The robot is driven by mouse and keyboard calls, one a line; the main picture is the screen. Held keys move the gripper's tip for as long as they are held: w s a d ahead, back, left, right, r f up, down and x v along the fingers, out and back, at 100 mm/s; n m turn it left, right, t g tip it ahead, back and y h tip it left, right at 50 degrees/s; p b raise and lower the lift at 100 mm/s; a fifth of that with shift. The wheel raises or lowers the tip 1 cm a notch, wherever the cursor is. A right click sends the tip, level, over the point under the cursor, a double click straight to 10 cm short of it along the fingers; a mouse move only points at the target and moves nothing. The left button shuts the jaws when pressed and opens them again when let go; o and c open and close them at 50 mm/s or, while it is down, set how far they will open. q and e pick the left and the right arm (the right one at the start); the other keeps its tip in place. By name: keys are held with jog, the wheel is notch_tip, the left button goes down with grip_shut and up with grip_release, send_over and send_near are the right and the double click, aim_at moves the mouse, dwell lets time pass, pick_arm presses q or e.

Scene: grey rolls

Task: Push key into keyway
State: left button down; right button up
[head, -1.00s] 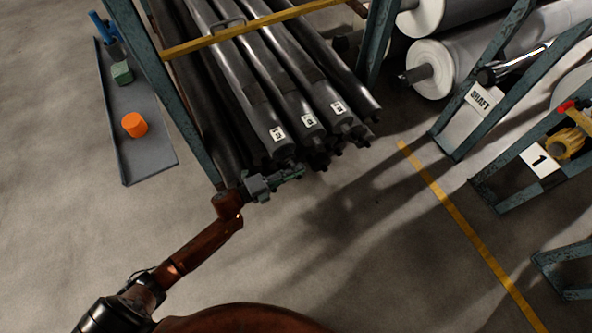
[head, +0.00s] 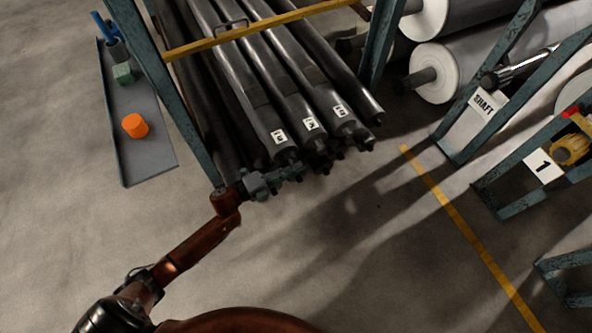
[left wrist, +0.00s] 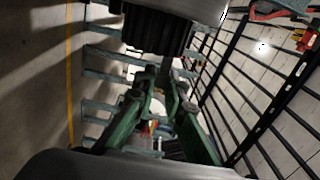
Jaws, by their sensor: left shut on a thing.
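My left gripper (head: 296,173) is at the front ends of the dark rolls, close beside the lower shaft ends. In the left wrist view, its green fingers (left wrist: 164,82) converge toward a dark ribbed roll end (left wrist: 158,32). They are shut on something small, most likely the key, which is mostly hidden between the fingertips. The dark grey rolls (head: 268,85) lie side by side on the rack, with white labels near their ends. I cannot make out the keyway, or whether the key touches it. My right gripper is not in view.
A teal rack post (head: 172,95) and a yellow bar (head: 235,32) stand close to the rolls. A SHAFT sign (head: 482,108) is at right. The floor in front is clear.

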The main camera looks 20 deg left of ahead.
pick_arm(q)
jog(key=shift+w+a, duration=0.4)
jog(key=shift+a, duration=0.1)
jog(key=shift+w+a+b, duration=0.3)
jog(key=shift+a, duration=0.1)
jog(key=c, duration=1.9)
grip_release()
jog(key=v, duration=1.2)
